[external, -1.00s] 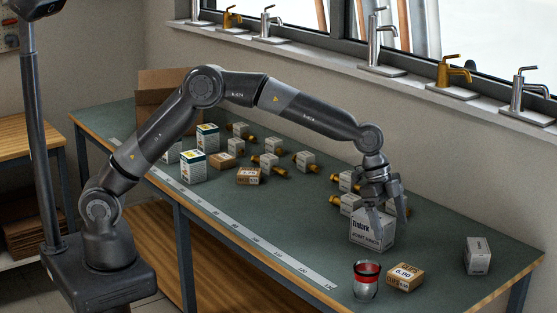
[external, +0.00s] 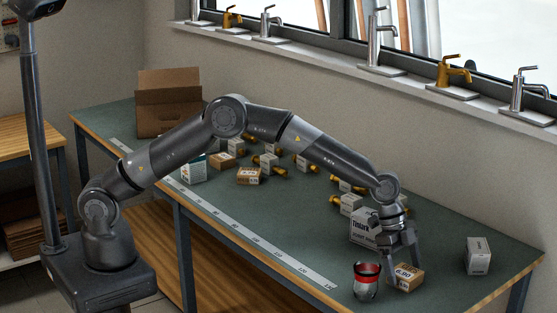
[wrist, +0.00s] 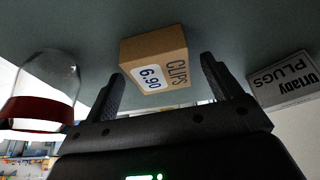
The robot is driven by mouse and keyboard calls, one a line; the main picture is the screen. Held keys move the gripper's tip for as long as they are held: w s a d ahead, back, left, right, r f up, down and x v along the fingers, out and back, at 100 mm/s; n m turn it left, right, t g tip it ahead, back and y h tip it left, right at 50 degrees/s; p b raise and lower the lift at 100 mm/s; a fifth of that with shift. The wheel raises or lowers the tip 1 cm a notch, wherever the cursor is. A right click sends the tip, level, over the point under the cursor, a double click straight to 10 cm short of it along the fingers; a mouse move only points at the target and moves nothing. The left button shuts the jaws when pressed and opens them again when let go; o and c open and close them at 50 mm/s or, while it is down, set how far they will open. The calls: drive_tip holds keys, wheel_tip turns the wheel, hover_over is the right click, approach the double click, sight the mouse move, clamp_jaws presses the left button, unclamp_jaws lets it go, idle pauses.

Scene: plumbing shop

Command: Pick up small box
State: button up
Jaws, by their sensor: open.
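A small brown cardboard box (external: 406,277) with a white price label lies on the green bench near its right front. In the wrist view the small box (wrist: 154,62) reads "CLIPS" and "6.90" and shows between and beyond the two black fingers. My gripper (external: 403,260) is open and empty, fingers pointing down, just above and around the box in the external view. In the wrist view my gripper (wrist: 165,88) has its fingers spread wider than the box. Contact between fingers and box cannot be told.
A glass jar with a red band (external: 367,281) stands close left of the box. A white carton (external: 363,228) stands behind, partly hidden by my arm. A grey-white box (external: 478,256) stands to the right. The bench (external: 440,240) is clear between it and the small box.

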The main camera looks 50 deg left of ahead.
drive_tip(key=shift+d+f, duration=0.1)
drive_tip(key=shift+f, duration=0.25)
drive_tip(key=shift+r, duration=0.1)
drive_tip(key=c, duration=1.1)
